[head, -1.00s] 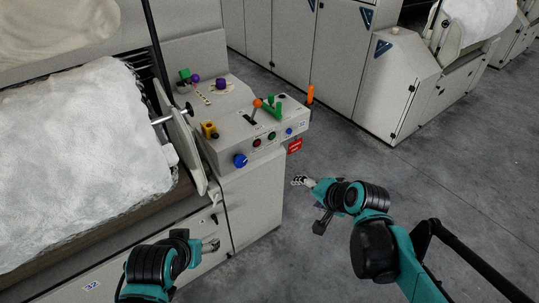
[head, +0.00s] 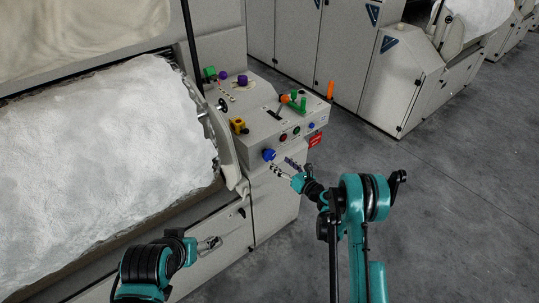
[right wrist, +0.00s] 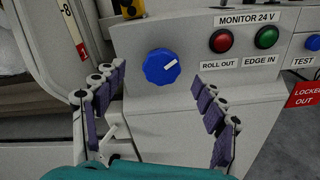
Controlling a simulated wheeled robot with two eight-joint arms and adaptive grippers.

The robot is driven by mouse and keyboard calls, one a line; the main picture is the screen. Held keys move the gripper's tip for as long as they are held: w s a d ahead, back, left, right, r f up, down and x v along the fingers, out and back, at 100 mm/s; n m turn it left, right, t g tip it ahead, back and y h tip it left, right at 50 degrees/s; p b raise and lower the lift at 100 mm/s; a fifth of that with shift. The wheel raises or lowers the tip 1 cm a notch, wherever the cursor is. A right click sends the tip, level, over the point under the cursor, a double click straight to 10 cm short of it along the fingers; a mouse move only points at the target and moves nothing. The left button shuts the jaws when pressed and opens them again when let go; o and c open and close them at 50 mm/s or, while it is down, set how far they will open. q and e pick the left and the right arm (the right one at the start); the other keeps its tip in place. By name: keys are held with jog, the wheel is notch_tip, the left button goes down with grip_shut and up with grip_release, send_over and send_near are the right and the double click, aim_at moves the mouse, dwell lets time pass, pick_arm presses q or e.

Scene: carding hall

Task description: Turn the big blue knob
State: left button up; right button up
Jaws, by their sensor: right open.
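The big blue knob (head: 269,155) sits on the lower left of the control box's front face. In the right wrist view the knob (right wrist: 161,67) is a scalloped blue disc with a white mark pointing up and right. My right gripper (head: 281,167) is just in front of the knob. In the right wrist view its open fingers (right wrist: 160,82) stand to the left and right of the knob, apart from it, with nothing between them. My left gripper (head: 209,244) is low beside the machine's front panel, with its fingers apart and empty.
Red button (right wrist: 221,40) and green button (right wrist: 266,37) lie right of the knob. A small blue button (right wrist: 313,43) and a red tag (right wrist: 304,94) are farther right. An orange lever (head: 287,98) is on top. A white fibre roll (head: 110,150) fills the left. Floor at right is clear.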

aim_at(272, 157)
jog(key=shift+w+f+m, duration=0.25)
jog(key=shift+f+m, duration=0.25)
jog(key=shift+f, duration=0.1)
jog(key=b+x, duration=0.2)
jog(key=x, duration=0.4)
jog(key=shift+a, duration=0.15)
jog(key=shift+w+a+r, duration=0.1)
jog(key=shift+w+a, duration=0.15)
jog(key=shift+w, duration=0.25)
jog(key=c, duration=1.2)
